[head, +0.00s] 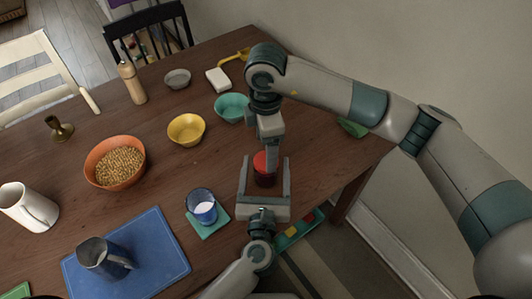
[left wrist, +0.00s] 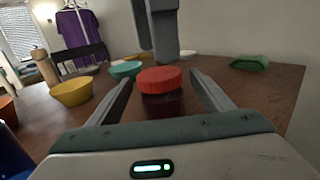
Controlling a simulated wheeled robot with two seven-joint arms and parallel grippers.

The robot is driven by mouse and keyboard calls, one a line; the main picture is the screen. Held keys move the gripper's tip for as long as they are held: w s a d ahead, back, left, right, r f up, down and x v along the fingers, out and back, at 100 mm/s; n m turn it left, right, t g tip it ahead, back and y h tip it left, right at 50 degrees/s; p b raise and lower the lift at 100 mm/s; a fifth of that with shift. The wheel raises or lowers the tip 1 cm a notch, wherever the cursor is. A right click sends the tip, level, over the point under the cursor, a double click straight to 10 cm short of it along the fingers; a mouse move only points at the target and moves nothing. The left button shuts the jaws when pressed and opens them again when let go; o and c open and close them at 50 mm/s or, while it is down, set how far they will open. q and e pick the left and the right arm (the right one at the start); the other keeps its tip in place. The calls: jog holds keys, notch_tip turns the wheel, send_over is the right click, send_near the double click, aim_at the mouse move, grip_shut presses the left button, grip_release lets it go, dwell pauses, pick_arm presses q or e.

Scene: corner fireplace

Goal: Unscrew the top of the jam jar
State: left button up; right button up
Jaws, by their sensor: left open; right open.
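The jam jar (head: 264,181) stands upright near the table's right edge, with its red lid (head: 262,160) on top. In the left wrist view the lid (left wrist: 160,80) sits on the dark jar body (left wrist: 163,106). My left gripper (head: 264,170) comes in low from the front, open, its fingers on either side of the jar with gaps showing in the wrist view. My right gripper (head: 270,148) points down from above, directly over or just behind the lid. It also shows in the left wrist view (left wrist: 165,50). Whether it touches the lid cannot be told.
On the wooden table (head: 150,206) left of the jar stand a blue cup (head: 202,210), a yellow bowl (head: 187,130), a teal bowl (head: 231,109) and an orange bowl (head: 92,172) of grains. A metal mug (head: 97,262) stands on a blue board (head: 165,248). A green object (head: 352,127) lies behind right.

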pick_arm(q)
jog(key=s+b, duration=0.1)
jog(key=s, duration=0.4)
jog(key=s+b, duration=0.1)
jog(key=s, duration=0.4)
jog(key=s+b, duration=0.2)
jog(key=s, duration=0.2)
jog(key=shift+s+a+f, duration=0.1)
jog(key=shift+s+a, duration=0.3)
pick_arm(e)
notch_tip(320, 180, down, 4)
jog(key=shift+f, duration=0.15)
pick_arm(q)
jog(key=shift+s, duration=0.7)
pick_arm(e)
jog(key=shift+f, duration=0.15)
pick_arm(q)
jog(key=shift+d, duration=0.1)
pick_arm(e)
jog(key=shift+o, duration=0.4)
jog(key=shift+d, duration=0.15)
